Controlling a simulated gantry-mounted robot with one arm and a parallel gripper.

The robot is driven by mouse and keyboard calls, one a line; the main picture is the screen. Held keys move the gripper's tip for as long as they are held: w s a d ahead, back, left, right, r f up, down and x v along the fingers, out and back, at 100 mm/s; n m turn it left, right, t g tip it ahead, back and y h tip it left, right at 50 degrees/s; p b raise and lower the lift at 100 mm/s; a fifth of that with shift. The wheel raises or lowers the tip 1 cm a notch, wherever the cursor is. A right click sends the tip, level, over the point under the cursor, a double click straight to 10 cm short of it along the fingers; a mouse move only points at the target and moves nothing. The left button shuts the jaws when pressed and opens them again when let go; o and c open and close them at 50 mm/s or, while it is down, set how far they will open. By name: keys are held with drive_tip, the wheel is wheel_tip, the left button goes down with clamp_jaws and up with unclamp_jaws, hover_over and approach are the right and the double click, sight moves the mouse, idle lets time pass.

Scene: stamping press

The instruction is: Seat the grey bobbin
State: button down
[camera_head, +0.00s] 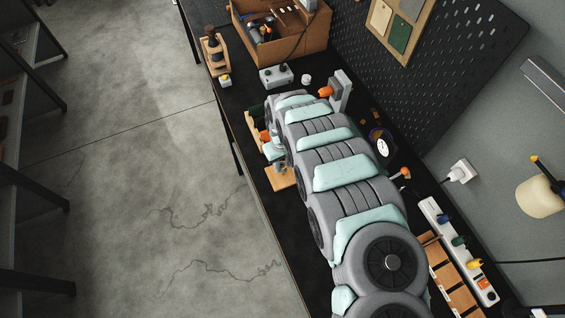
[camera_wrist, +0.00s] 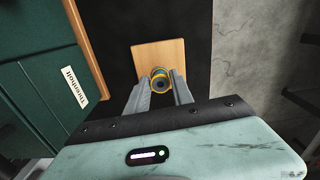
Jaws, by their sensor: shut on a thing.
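My gripper (camera_wrist: 160,84) is shut on a small round bobbin (camera_wrist: 160,77), seen end-on in the wrist view. The bobbin has a dark centre, a greyish-blue face and a yellow band. It is over a square wooden board (camera_wrist: 148,53) on the black bench top; I cannot tell whether it touches the board. In the head view the board (camera_head: 279,184) lies near the bench's front edge. There my gripper (camera_head: 280,167) is above it, and my arm hides much of this area. No separate seat for the bobbin is clear to me.
A dark green case (camera_wrist: 45,85) labelled "Thienholt" stands left of my gripper in the wrist view. In the head view, a grey control box (camera_head: 276,77), a wooden stand (camera_head: 214,54) and a cardboard box (camera_head: 307,38) stand at the far end. A pegboard (camera_head: 440,65) rises behind.

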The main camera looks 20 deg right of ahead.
drive_tip(key=shift+f, duration=0.15)
idle(0.4)
drive_tip(key=shift+f+b, duration=1)
drive_tip(key=shift+f, duration=0.65)
drive_tip(key=shift+f, duration=0.1)
drive_tip(key=c, duration=1)
unclamp_jaws()
drive_tip(key=shift+c, duration=0.2)
wheel_tip(320, 180, up, 11)
